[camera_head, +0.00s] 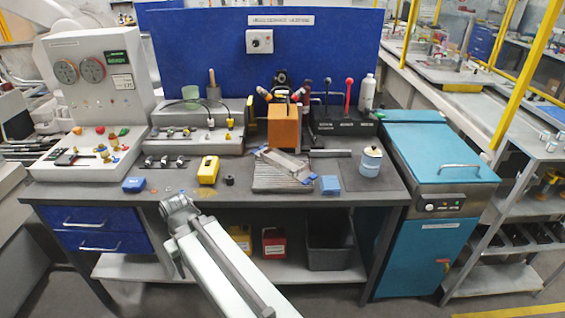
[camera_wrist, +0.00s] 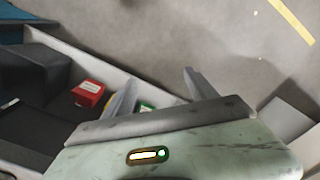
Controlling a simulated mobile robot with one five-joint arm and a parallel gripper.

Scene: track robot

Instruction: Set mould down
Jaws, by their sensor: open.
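My gripper (camera_wrist: 158,94) shows in the wrist view with its two fingers apart and nothing between them. It points down over the grey floor, beside the low shelf of the workbench. A pale grey, bar-like piece with blue ends (camera_head: 284,162) lies slanted on a ribbed grey plate (camera_head: 278,186) on the bench in the head view. It may be the mould, but I cannot tell for sure. My gripper is apart from it. In the head view my arm reaches up to the bench's front edge, and the fingers cannot be made out.
The workbench (camera_head: 240,205) also carries an orange block (camera_head: 284,127), a yellow device (camera_head: 208,170), a blue block (camera_head: 330,185) and a white-and-blue canister (camera_head: 371,161). A red container (camera_wrist: 88,93) stands on the low shelf. A teal cabinet (camera_head: 432,155) stands at the right.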

